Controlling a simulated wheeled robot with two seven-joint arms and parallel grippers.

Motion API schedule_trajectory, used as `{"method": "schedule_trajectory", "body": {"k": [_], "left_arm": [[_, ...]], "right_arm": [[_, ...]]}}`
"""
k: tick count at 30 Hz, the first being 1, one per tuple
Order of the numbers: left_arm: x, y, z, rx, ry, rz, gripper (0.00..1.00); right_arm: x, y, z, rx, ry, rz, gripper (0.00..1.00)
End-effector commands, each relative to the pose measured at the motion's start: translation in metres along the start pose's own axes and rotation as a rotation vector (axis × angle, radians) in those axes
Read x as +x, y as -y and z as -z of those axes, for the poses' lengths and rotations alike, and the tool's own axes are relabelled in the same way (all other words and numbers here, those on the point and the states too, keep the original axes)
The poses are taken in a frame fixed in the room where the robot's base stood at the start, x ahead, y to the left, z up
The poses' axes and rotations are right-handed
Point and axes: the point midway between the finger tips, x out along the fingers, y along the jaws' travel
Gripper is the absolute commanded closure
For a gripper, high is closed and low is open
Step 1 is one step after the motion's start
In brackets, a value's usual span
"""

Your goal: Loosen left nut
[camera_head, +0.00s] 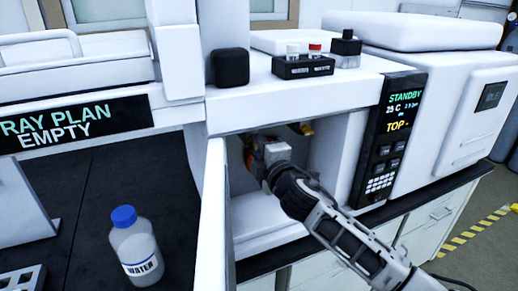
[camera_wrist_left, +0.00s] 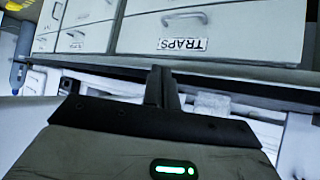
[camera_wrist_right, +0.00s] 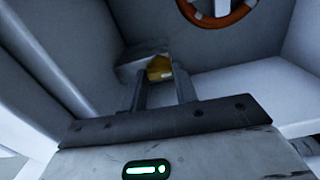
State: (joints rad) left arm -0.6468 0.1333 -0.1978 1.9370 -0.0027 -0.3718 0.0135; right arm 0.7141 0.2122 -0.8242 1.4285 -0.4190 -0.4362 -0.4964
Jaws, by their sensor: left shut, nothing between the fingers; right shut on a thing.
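My right gripper (camera_head: 256,158) reaches into the open compartment of the white instrument. In the right wrist view, its fingers (camera_wrist_right: 163,80) are shut on a gold-coloured nut (camera_wrist_right: 160,68), which shows between the tips. In the head view the gripper mostly hides this nut, the left one of two gold spots. A second gold piece (camera_head: 305,128) shows further right in the compartment. My left gripper (camera_wrist_left: 162,85) is shut and empty in its wrist view, in front of the bench drawers. It is not seen in the head view.
An open white door (camera_head: 213,220) stands just left of my right gripper. A water bottle (camera_head: 136,245) with a blue cap stands on the dark bench. A control panel (camera_head: 390,135) is on the right. An orange ring (camera_wrist_right: 240,12) shows above the fingers in the right wrist view.

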Motion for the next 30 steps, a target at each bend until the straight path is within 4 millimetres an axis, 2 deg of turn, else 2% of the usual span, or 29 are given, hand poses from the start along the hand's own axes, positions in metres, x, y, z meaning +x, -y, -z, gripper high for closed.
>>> {"method": "schedule_trajectory", "body": {"k": [20,21,23,24,30], "left_arm": [[-0.0007,-0.0013,-0.0008,-0.001,0.003,-0.002,1.0],[-0.0007,-0.0012,-0.0007,-0.001,0.002,-0.002,1.0],[-0.0007,-0.0012,-0.0006,-0.001,0.002,-0.002,1.0],[-0.0007,-0.0011,-0.0005,-0.001,0.002,-0.002,1.0],[-0.0008,-0.0009,-0.0003,-0.001,0.001,-0.001,1.0]], "right_arm": [[-0.0001,0.0007,-0.0002,-0.07,0.001,0.001,0.94],[-0.0001,0.0007,-0.0002,-0.07,0.001,0.001,0.68],[-0.0001,0.0007,-0.0002,-0.07,0.001,0.001,0.52],[-0.0001,0.0006,-0.0002,-0.069,0.001,0.001,0.49],[-0.0001,0.0004,-0.0002,-0.067,0.001,0.001,0.49]]}}
